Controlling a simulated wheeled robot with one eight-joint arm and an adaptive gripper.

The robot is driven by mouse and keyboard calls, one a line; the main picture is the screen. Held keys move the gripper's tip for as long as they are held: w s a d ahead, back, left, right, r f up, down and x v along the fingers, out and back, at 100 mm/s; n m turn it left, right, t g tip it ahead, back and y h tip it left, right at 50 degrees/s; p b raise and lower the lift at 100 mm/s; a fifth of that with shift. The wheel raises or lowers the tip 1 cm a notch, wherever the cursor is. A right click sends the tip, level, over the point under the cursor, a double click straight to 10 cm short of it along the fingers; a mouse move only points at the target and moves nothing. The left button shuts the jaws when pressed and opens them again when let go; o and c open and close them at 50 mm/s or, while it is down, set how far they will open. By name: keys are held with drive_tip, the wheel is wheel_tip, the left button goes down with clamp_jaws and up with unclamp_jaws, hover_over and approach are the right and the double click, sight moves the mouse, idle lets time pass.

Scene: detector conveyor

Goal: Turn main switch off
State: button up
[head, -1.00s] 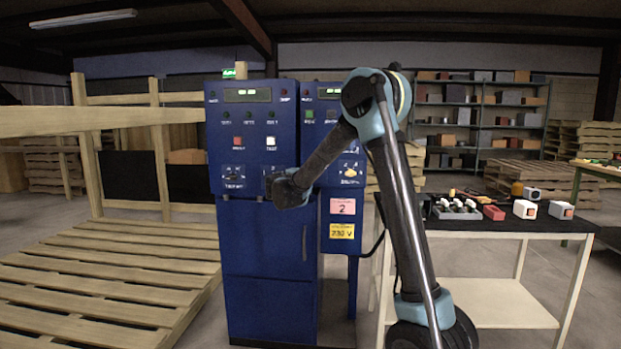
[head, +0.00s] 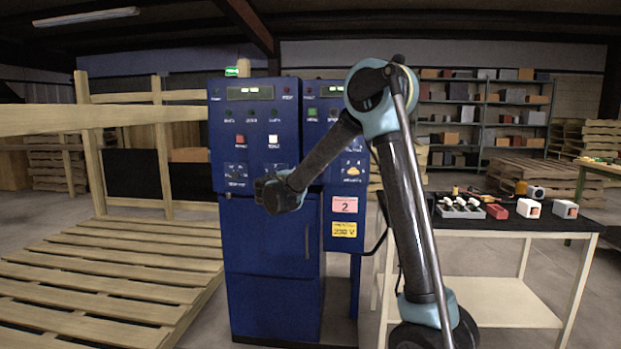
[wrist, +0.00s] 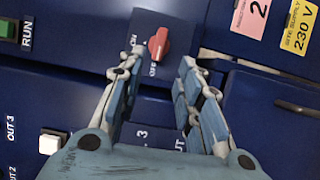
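The red rotary switch knob (wrist: 158,44) shows in the wrist view on a blue panel, with ON and OFF labels beside it. The knob lies beyond the fingertips, roughly between them in the picture; I see no contact. My gripper (wrist: 158,66) is open and empty, its two jointed fingers apart. In the head view my gripper (head: 266,190) is in front of the lower right part of the left blue cabinet (head: 268,235). The red knob is hidden there behind my gripper and arm.
A white button (wrist: 49,144) and a green RUN button (wrist: 8,28) are on the panel. A yellow knob (head: 354,171) is on the right cabinet. A table (head: 480,228) with small parts stands at right. Wooden pallets (head: 110,280) lie at left.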

drive_tip(key=shift+v, duration=2.25)
drive_tip(key=shift+d, duration=0.1)
